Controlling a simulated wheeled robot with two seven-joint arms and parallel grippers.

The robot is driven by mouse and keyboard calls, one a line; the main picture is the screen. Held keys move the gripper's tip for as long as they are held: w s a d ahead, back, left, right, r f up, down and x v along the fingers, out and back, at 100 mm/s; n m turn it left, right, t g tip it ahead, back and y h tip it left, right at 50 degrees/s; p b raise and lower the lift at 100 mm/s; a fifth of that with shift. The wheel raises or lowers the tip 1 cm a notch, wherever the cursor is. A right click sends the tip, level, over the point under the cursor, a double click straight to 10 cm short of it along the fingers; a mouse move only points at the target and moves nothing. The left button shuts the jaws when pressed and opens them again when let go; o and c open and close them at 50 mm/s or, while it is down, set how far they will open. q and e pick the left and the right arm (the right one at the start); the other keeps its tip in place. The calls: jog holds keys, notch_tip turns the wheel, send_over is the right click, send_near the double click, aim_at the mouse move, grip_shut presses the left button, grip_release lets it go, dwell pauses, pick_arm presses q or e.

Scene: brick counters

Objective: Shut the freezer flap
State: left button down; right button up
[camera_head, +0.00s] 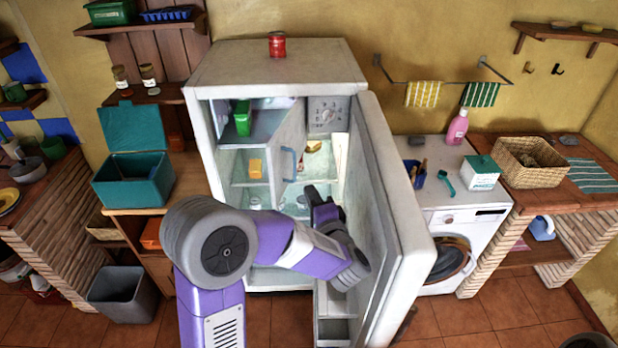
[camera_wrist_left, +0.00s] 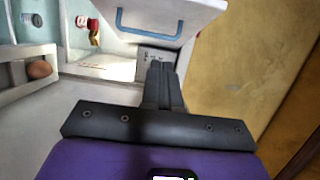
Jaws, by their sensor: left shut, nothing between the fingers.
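The freezer flap (camera_head: 288,148) is a pale panel with a blue handle, inside the upper part of the open fridge. It stands swung out at the right of the freezer compartment (camera_head: 265,125), whose inside shows. The flap and its blue handle also show at the top of the left wrist view (camera_wrist_left: 165,18). My left gripper (camera_head: 314,192) reaches into the fridge, below and right of the flap. Its fingers are shut and empty in the left wrist view (camera_wrist_left: 162,68), with the tips close to the flap's edge; I cannot tell whether they touch. My right gripper is not in view.
The fridge door (camera_head: 395,210) stands wide open close to the right of my left arm.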

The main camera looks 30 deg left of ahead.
pick_arm(q)
jog(key=f+x, duration=0.2)
jog(key=x, duration=0.9)
jog(key=shift+w+d, duration=0.3)
jog(key=shift+d, duration=0.1)
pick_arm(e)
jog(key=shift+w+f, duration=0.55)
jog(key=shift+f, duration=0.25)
pick_arm(q)
jog(key=shift+f, duration=0.1)
jog(key=shift+b, duration=0.3)
